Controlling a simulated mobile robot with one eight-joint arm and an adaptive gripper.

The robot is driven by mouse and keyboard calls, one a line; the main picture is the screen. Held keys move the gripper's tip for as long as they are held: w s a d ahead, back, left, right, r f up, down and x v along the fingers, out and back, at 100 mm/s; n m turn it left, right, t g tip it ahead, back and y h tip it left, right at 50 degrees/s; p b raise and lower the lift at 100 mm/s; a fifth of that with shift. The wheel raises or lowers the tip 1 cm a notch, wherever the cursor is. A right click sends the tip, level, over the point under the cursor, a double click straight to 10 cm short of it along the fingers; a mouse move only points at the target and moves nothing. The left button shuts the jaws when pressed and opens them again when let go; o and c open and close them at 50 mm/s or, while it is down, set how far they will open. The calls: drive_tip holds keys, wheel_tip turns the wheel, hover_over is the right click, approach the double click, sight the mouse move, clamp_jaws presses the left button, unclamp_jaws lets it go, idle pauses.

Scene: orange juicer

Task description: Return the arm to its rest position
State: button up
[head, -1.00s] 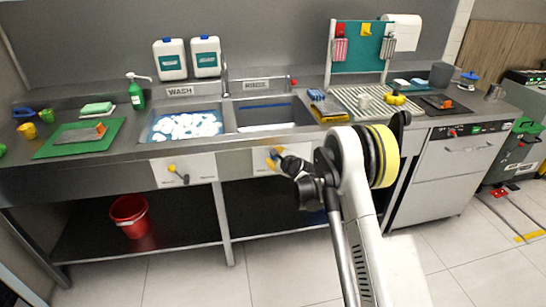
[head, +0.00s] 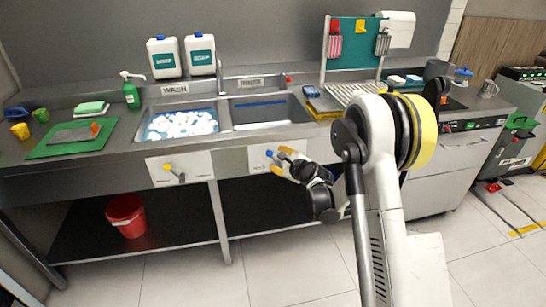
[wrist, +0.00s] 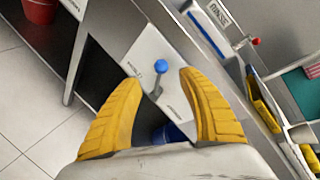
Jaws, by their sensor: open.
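My white and black arm (head: 385,150) reaches forward from the lower right, its elbow raised in front of the counter. My gripper (head: 280,160) is open and empty, with yellow fingers pointing at the white panel under the rinse sink. In the wrist view my gripper (wrist: 158,78) shows two spread yellow fingers. A lever with a blue knob (wrist: 161,66) appears between and just beyond the fingertips, with no finger seen touching it. The blue knob also shows in the head view (head: 269,154), beside the fingertips. The exact gap in depth is hard to tell.
The steel counter holds a wash sink (head: 180,125) with foam and a rinse sink (head: 262,112). A yellow-knobbed lever (head: 172,170) is on the left panel. A red bucket (head: 126,214) stands on the lower shelf. Tiled floor in front is clear.

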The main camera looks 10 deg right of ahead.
drive_tip(key=shift+v, duration=1.05)
drive_tip(key=s+a+r+n+g, duration=0.35)
drive_tip(key=s+r+n, duration=0.95)
drive_tip(key=s, duration=0.5)
drive_tip(key=s+d+n+g+h, duration=0.1)
drive_tip(key=s+n, duration=0.8)
drive_tip(key=s, duration=1.5)
drive_tip(key=shift+d+n+g+h, duration=0.3)
drive_tip(key=shift+n+g+h, duration=0.1)
drive_tip(key=shift+g+h, duration=0.55)
